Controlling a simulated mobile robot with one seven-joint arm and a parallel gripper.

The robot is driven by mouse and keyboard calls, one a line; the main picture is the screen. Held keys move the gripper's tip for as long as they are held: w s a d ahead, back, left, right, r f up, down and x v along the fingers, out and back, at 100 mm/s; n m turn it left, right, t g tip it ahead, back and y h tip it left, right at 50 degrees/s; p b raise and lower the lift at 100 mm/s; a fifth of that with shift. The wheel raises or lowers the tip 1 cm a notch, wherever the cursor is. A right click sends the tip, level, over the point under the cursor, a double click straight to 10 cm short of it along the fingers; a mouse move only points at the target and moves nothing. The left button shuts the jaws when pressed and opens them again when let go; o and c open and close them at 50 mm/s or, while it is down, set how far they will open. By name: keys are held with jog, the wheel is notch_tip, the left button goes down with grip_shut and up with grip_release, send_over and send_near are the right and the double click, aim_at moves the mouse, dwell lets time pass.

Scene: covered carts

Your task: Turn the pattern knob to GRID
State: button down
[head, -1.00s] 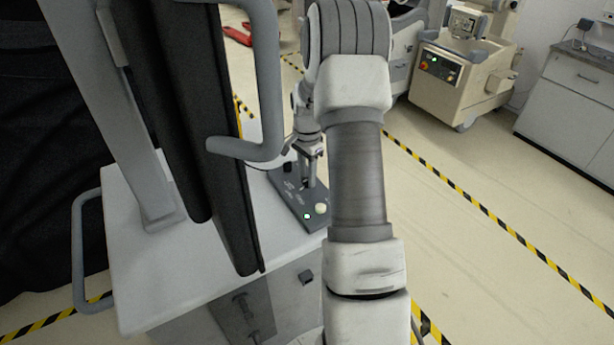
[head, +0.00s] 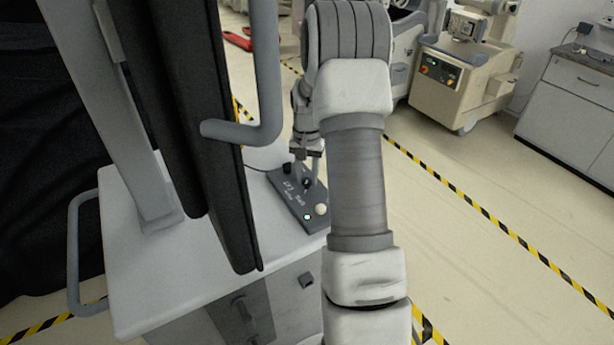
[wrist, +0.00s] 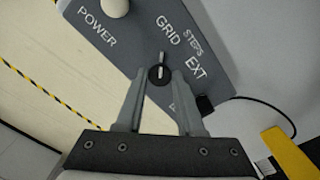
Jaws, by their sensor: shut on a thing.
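The pattern knob (wrist: 159,76) is a small round black knob with a white pointer line, on a dark grey control panel (wrist: 130,45). In the wrist view its line points up, toward the printed word GRID; STEPS and EXT are printed farther right. My gripper (wrist: 160,80) is shut on the knob, one finger on each side of it. In the head view the knob (head: 307,184) shows on the panel (head: 291,205), with my gripper (head: 306,168) above it; the fingertips are hard to make out there.
A grey bar handle (head: 263,100) and a black covered upright stand close left of my arm.

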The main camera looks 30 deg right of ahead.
aim_at(307, 181)
jog(key=shift+r, duration=0.1)
dwell(0.3)
jog(key=c, duration=0.5)
grip_release()
jog(key=shift+c, duration=0.2)
notch_tip(307, 181, up, 17)
jog(key=shift+r, duration=0.2)
jog(key=shift+s, duration=0.1)
